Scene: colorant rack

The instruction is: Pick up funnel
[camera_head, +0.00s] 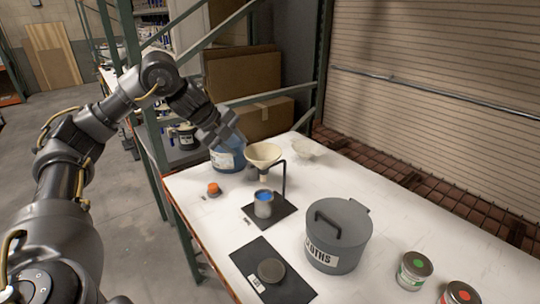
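The cream funnel (263,155) sits upright at the top of a thin black stand (284,180). A small grey can with blue in it (263,204) stands on the stand's dark base, below the funnel. My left gripper (238,143) is up and to the left of the funnel's rim, in front of the large blue container. A small gap seems to lie between gripper and rim, but I cannot tell the depth. Its fingers are small and dark here, so their opening is unclear. My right gripper is out of view.
The blue container (228,157) stands close behind the funnel's left side, with a clear shallow dish (308,149) to the right. A lidded grey bin (338,238), a dark mat (290,290) and an orange-topped item (214,188) occupy the white table (400,215). A green rack post rises nearby.

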